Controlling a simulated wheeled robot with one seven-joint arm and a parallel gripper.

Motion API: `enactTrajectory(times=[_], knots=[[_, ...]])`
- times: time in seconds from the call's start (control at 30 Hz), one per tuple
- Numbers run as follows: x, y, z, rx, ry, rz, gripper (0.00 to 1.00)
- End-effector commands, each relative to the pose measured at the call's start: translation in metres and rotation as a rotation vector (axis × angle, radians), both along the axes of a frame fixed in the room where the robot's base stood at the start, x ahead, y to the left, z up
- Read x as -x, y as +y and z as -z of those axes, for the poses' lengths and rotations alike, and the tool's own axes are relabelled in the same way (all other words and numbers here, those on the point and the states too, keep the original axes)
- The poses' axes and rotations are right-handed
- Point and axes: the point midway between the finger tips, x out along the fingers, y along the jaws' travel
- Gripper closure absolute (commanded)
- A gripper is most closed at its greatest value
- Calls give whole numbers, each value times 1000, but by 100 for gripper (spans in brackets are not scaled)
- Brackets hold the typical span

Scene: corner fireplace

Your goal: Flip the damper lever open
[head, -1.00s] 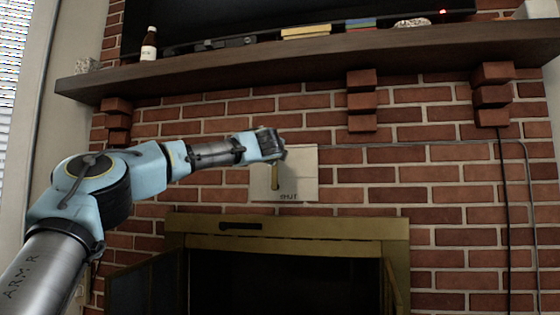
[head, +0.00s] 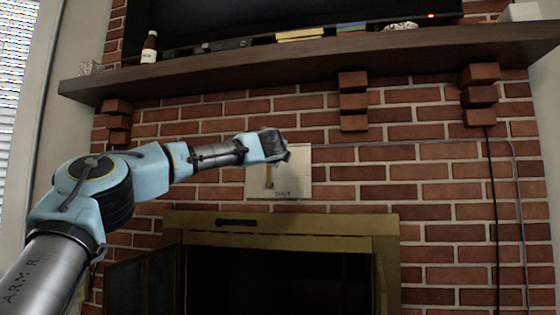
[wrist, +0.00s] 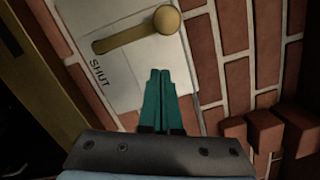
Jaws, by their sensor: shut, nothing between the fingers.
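The damper lever (head: 269,177) is a brass bar on a pale plate (head: 300,170) on the brick wall. In the head view it hangs down toward the word SHUT on the plate, and my gripper hides its upper end. In the wrist view the lever (wrist: 130,37) runs from a round knob to its free end near SHUT. My gripper (head: 287,155) is in front of the upper right part of the plate. In the wrist view its teal fingers (wrist: 159,76) are together and empty, beside the lever near the knob end. I see a small gap to the lever; contact is unclear.
A wooden mantel (head: 300,57) with a bottle (head: 149,48) and books runs above. Brick corbels (head: 353,100) jut out under the mantel.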

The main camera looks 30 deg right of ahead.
Motion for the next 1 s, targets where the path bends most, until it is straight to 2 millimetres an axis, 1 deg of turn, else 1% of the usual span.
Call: enactTrajectory(times=[0.03, 0.3, 0.43, 0.6, 1.0], knots=[[7, 6, 5, -4, -2, -2, 100], [46, 33, 7, -4, -2, -1, 100], [57, 42, 6, -2, -1, 0, 100], [63, 46, 6, -2, 1, 0, 100], [64, 46, 6, -2, 1, 1, 100]])
